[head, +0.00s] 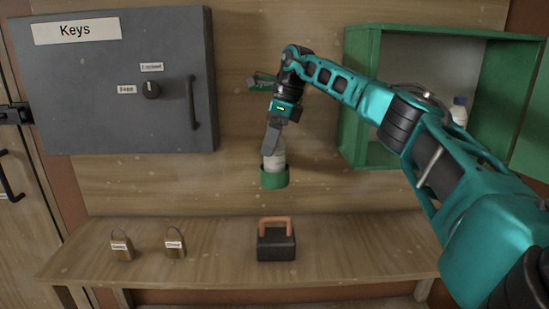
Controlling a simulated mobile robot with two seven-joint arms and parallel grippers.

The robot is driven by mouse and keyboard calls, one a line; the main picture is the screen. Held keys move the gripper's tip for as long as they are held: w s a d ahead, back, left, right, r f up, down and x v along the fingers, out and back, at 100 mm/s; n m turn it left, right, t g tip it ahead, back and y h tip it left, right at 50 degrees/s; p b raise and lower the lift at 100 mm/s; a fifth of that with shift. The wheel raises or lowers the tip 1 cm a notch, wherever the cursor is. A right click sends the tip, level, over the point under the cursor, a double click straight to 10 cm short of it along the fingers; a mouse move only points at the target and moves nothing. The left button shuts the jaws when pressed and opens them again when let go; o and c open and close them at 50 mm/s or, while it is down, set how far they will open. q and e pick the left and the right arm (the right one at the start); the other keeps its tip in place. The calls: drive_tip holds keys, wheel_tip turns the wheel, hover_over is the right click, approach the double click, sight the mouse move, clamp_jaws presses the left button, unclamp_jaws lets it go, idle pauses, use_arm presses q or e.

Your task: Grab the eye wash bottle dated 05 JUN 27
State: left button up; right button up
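A pale bottle (275,160) stands upright in a green holder (274,180) against the wooden wall, at the middle of the head view. My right gripper (273,140) points down at its upper part, with a grey finger overlapping it. Only one finger shows clearly, so I cannot tell whether it grips the bottle. A second white bottle with a bluish cap (459,111) stands inside the open green cabinet (361,95), partly behind my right arm. No date is readable on either bottle. My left gripper is out of view.
A grey key cabinet (110,120) hangs at left, closed, with a knob and handle. A wooden bench (210,262) below carries two tagged padlocks (122,250) (175,246) and a dark block with an orange handle (276,244). A small green wall piece (260,85) sits behind my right wrist.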

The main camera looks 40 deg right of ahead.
drive_tip(key=c, duration=1.1)
drive_tip(key=shift+r, duration=0.1)
